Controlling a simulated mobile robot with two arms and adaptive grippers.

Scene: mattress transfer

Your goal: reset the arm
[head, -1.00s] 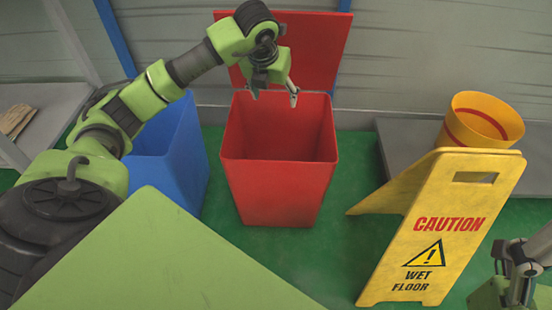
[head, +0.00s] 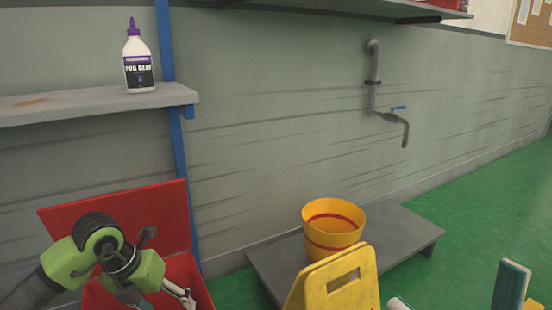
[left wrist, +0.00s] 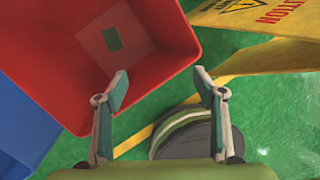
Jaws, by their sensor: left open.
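My left gripper (head: 180,293) shows at the lower left of the head view, in front of the open red bin (head: 206,290). In the left wrist view its two fingers (left wrist: 162,88) stand wide apart with nothing between them. They are over the near edge of the red bin (left wrist: 160,62), whose inside looks empty apart from a small dark green patch on the bottom. My right gripper (head: 455,294) shows only in part at the bottom right of the head view, its fingertips apart and nothing seen between them.
A yellow caution sign (head: 340,282) stands right of the red bin. A yellow bucket (head: 333,230) is on a low grey platform (head: 400,232). A glue bottle (head: 138,62) stands on a wall shelf (head: 60,106). A blue bin (left wrist: 18,130) is left of the red one.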

